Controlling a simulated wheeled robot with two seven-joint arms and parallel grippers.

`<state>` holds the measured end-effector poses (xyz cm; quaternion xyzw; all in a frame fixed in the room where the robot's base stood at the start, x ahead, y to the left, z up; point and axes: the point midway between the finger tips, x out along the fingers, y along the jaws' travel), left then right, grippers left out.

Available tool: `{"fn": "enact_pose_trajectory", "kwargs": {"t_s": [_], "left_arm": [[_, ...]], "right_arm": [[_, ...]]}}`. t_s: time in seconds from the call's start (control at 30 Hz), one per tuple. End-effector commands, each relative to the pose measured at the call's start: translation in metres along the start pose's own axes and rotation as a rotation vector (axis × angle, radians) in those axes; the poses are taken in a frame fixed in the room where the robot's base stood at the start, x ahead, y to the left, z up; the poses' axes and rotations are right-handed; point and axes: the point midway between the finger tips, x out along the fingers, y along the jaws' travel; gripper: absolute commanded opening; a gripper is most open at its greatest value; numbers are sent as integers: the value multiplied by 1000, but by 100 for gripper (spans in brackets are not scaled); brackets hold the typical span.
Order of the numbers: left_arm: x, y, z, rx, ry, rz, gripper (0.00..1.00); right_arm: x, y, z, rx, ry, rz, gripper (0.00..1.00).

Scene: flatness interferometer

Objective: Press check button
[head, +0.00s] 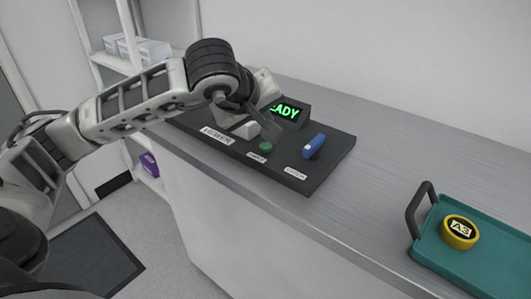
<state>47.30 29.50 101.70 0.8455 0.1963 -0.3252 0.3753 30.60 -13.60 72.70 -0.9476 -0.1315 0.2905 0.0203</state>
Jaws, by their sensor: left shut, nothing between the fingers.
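The check button is most likely the small green button (265,147) on the black panel (318,177), with a small white label (257,158) too small to read in front of it. My left gripper (272,132) comes in from the left, with its fingers shut and empty, just above and behind the green button. I cannot tell whether the tips touch it. A display (290,112) behind the gripper shows green letters ending in "ADY"; its left part is hidden by my arm. My right gripper is not in view.
A blue lever or handle (313,146) stands on the panel right of the button. A teal tray (428,243) with a dark handle holds a yellow round piece marked A3 (459,232) at the right. The grey counter between panel and tray is clear. Shelves with boxes stand at the left.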

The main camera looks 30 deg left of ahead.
Motion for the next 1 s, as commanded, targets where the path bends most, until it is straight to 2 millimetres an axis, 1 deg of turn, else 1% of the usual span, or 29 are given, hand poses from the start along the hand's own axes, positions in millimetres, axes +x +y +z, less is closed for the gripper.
{"fn": "enact_pose_trajectory", "kwargs": {"t_s": [0.03,0.1,0.3,1.0], "left_arm": [[8,-6,6,0,0,0,0],[15,-11,11,0,2,1,0],[24,-18,17,0,2,0,0],[25,-18,18,-1,1,0,0]], "right_arm": [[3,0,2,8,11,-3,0],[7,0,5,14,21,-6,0],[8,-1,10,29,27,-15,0],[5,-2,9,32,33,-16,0]]}}
